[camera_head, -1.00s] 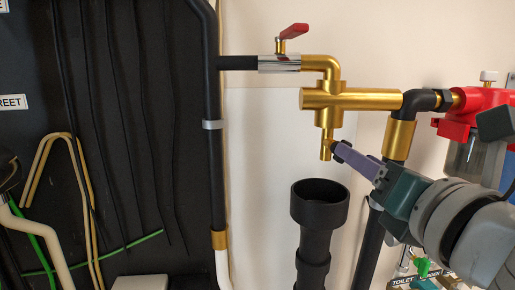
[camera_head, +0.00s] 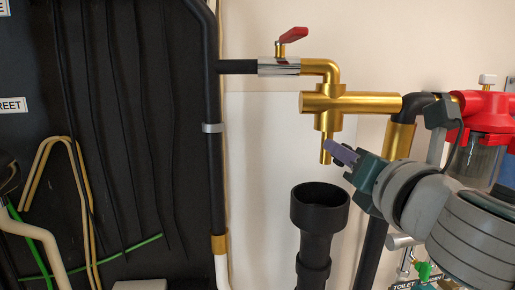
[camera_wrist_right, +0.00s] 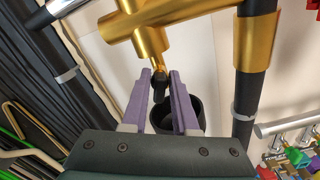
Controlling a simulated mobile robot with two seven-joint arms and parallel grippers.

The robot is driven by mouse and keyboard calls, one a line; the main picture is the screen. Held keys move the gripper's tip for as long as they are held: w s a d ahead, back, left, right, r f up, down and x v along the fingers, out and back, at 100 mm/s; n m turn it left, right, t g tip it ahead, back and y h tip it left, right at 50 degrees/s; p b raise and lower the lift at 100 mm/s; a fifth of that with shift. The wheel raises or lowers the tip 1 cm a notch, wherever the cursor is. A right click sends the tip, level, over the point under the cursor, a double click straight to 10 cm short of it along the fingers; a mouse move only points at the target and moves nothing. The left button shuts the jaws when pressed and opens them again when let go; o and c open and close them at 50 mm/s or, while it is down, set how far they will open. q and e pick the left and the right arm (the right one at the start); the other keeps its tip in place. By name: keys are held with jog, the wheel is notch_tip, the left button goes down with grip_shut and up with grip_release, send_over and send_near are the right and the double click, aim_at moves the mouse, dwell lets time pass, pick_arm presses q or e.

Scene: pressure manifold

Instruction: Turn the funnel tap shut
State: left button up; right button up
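A brass tap (camera_head: 327,118) hangs with its spout pointing down above a black funnel (camera_head: 320,205). In the right wrist view, a small black tap handle (camera_wrist_right: 159,84) sits below the brass body (camera_wrist_right: 150,35), between the two purple fingers of my right gripper (camera_wrist_right: 162,76). The fingers are apart, with a gap showing beside the handle. In the head view my right gripper (camera_head: 340,153) is just right of the spout, its fingers hiding most of the handle. The funnel shows behind the fingers in the wrist view. My left gripper is not in view.
A red-handled valve (camera_head: 291,35) sits on the pipe above left. A red-topped filter (camera_head: 482,125) with a clear bowl is at the right, close to my right arm. A black vertical pipe (camera_head: 214,150) stands left. The white panel (camera_head: 262,170) between is clear.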

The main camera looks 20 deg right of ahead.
grip_shut()
jog(key=m, duration=0.5)
jog(key=shift+d+m+p, duration=0.1)
jog(key=shift+m+p, duration=0.2)
jog(key=m, duration=0.3)
jog(key=shift+m, duration=0.3)
jog(key=shift+f+m+p, duration=0.2)
jog(key=shift+m+p, duration=0.1)
jog(key=shift+m, duration=1.6)
jog(key=shift+m, duration=0.3)
jog(key=o, duration=0.5)
grip_release()
jog(key=shift+d, duration=0.1)
